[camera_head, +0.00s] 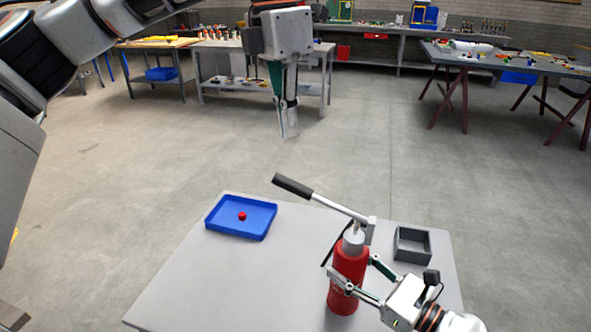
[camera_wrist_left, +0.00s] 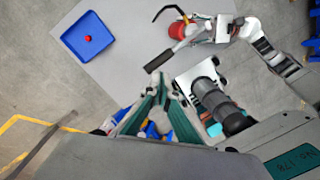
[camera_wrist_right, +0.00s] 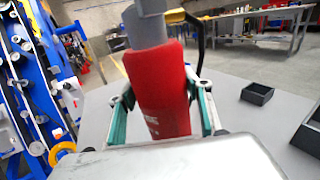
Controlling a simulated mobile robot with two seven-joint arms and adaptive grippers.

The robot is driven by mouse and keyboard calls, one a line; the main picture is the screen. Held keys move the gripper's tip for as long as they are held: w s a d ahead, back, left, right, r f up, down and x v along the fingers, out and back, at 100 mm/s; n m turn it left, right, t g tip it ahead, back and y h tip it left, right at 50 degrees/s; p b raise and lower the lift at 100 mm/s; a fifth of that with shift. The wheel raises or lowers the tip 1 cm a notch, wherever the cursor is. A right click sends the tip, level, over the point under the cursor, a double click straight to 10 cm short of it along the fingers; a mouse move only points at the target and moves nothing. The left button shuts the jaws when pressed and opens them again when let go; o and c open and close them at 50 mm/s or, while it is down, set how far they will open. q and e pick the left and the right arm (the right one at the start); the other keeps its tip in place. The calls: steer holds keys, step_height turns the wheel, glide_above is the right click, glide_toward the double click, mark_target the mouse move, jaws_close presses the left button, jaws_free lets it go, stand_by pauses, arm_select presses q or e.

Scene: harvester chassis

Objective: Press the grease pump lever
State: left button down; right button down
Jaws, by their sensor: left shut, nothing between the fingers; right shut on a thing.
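The grease pump (camera_head: 347,275) is a red cylinder with a grey top, standing upright at the front right of the table. Its lever (camera_head: 318,199) has a dark grip and slants up to the left. My right gripper (camera_head: 345,285) is shut around the red body, one finger on each side; the right wrist view shows the red body (camera_wrist_right: 158,92) between the fingers. My left gripper (camera_head: 289,132) is shut and empty, pointing down, above and apart from the lever. In the left wrist view the lever's dark grip (camera_wrist_left: 158,62) lies beyond the left fingertips.
A blue tray (camera_head: 222,231) with a red knob-like piece (camera_head: 242,216) lies on the grey table (camera_head: 230,290) at the left. A small dark open box (camera_head: 412,258) stands right of the pump. Workbenches (camera_head: 262,50) stand far behind, with clear floor between.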

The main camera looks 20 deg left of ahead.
arm_select(q)
steer(key=w+a+r+n+h, duration=0.1)
steer(key=n, duration=0.8)
steer(key=w+a+r+n+g+h, duration=0.1)
steer(key=n, duration=0.8)
steer(key=w+a+r+n+h, duration=0.1)
steer(key=r+n+h, duration=0.1)
steer(key=n, duration=0.8)
steer(key=shift+g, duration=0.4)
glide_above(299, 184)
steer(key=w, duration=0.1)
step_height(299, 184, down, 9)
steer(key=shift+a+f, duration=0.4)
steer(key=shift+f, duration=0.2)
steer(key=shift+a+f, duration=0.35)
steer(key=shift+f, duration=0.2)
steer(key=shift+s+a+f, duration=0.1)
steer(key=shift+a+f, duration=0.1)
steer(key=shift+f, duration=0.45)
steer(key=shift+a+f, duration=0.1)
